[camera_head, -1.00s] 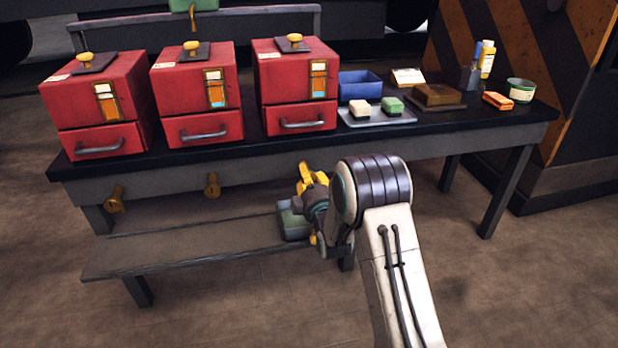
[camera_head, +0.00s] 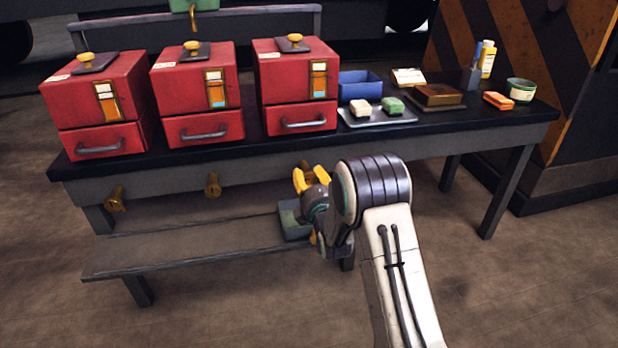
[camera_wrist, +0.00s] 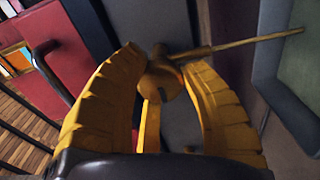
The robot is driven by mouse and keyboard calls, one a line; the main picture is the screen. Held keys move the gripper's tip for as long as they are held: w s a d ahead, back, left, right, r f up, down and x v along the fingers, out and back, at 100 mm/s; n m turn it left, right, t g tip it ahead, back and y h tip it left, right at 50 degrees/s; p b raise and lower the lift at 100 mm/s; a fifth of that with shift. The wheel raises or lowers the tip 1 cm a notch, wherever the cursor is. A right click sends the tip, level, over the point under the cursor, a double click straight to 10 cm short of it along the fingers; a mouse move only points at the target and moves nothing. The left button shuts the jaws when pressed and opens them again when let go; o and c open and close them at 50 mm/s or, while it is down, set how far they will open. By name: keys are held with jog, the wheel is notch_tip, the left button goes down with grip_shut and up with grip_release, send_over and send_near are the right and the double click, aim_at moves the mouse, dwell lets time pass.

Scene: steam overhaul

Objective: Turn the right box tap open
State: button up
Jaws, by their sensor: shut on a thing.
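My gripper (camera_head: 309,176) is at the bench front below the right red box (camera_head: 296,85). In the wrist view its two yellow fingers (camera_wrist: 163,65) are shut on the right brass tap (camera_wrist: 162,80), one finger on each side of its body. A long thin brass rod (camera_wrist: 250,42) runs from the tap to the upper right. In the head view the gripper hides the right tap. The middle tap (camera_head: 212,185) and left tap (camera_head: 115,199) show on the bench front.
The middle red box (camera_head: 197,90) and left red box (camera_head: 98,98) stand on the bench. A green container (camera_head: 290,222) sits on the lower shelf (camera_head: 180,245) under my gripper.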

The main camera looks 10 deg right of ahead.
jog(key=shift+a+r, duration=0.15)
jog(key=shift+a, duration=0.15)
jog(key=o, duration=0.9)
jog(key=shift+a, duration=0.1)
jog(key=shift+o, duration=1.4)
jog(key=shift+d, duration=0.2)
jog(key=s, duration=1.2)
